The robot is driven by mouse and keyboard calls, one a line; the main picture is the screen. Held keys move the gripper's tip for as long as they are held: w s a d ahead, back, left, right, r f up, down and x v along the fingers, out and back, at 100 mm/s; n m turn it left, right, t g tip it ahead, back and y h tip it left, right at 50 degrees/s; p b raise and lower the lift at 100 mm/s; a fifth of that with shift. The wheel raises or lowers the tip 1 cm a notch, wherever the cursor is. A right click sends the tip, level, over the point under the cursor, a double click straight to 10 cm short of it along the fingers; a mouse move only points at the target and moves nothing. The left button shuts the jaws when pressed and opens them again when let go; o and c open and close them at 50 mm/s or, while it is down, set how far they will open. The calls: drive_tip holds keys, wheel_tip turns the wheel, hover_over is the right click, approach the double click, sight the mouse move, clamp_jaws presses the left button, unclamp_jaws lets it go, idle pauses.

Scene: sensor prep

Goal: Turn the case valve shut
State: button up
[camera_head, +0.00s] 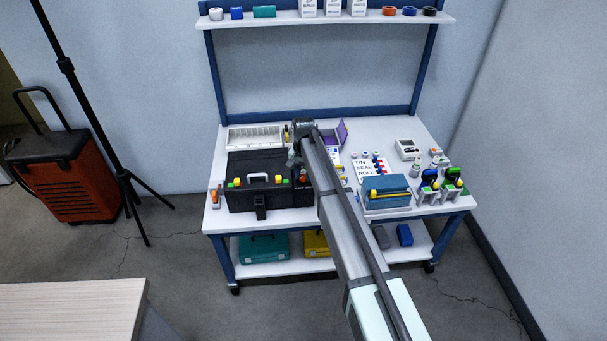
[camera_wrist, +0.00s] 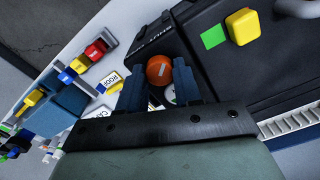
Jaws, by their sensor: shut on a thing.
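The black case (camera_head: 265,199) lies closed on the workbench, with a grey handle and green and yellow parts on its lid. It also shows in the wrist view (camera_wrist: 240,85). The case valve has a round orange knob (camera_wrist: 158,66) with a pale mark, at the case's edge in the wrist view. My gripper (camera_wrist: 160,84) is shut on this knob, with one dark finger on each side. In the head view my gripper (camera_head: 296,155) is over the right part of the case, and my arm hides much of that side.
A blue box (camera_head: 386,184) with yellow and red items on it is right of my arm. Bottles and stands (camera_head: 438,186) fill the bench's right end. A white slotted tray (camera_head: 255,136) lies behind the case. The shelf (camera_head: 330,20) is above.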

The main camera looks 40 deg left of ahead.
sight(304, 176)
drive_tip(key=o, duration=1)
drive_tip(key=shift+o, duration=0.2)
wheel_tip(304, 176, up, 14)
drive_tip(key=shift+f, duration=0.1)
idle(0.7)
